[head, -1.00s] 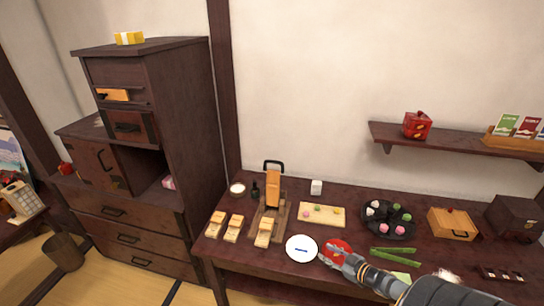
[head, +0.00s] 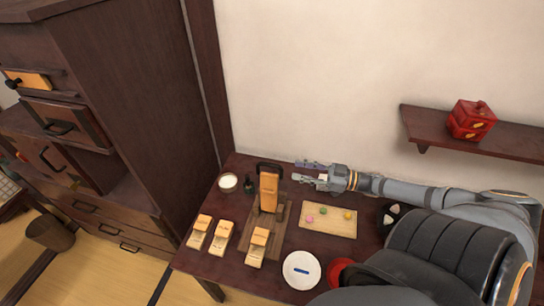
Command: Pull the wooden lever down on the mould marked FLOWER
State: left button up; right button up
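A wooden press (head: 268,187) stands on the dark table, with an upright pale-wood part and a black handle loop at its top, on a brown board (head: 279,221). Three small pale-wood pieces lie in front: a left one (head: 199,232), a middle one (head: 221,236) and a right one (head: 257,246) at the board's front end. Their markings are too small to read, so I cannot tell which is marked FLOWER. My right gripper (head: 307,173) is to the right of the press, apart from it, with its fingers spread and pointing left. My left gripper is not in view.
A board (head: 328,220) with small coloured sweets lies right of the press. A white bowl (head: 228,182) and a dark bottle (head: 249,185) stand to its left. A white plate (head: 301,270) is in front. My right arm hides the table's right side.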

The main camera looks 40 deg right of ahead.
aim_at(275, 166)
jog(key=b+x, duration=0.2)
jog(key=x, duration=0.2)
jog(key=shift+a+f, duration=0.1)
jog(key=shift+a, duration=0.15)
jog(key=w, duration=0.1)
jog(key=w+a+b, duration=0.1)
jog(key=w, duration=0.1)
jog(key=shift+w+a+f, duration=0.15)
jog(key=shift+a+f, duration=0.05)
jog(key=shift+a, duration=0.15)
jog(key=shift+w+a+r+b, duration=0.25)
jog(key=shift+w+a+b, duration=0.3)
jog(key=shift+a, duration=0.25)
jog(key=shift+w+a, duration=0.15)
jog(key=shift+w, duration=0.1)
jog(key=c, duration=0.7)
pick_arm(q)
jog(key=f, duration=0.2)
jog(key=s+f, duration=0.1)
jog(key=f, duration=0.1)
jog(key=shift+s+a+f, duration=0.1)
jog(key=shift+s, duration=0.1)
pick_arm(e)
grip_shut()
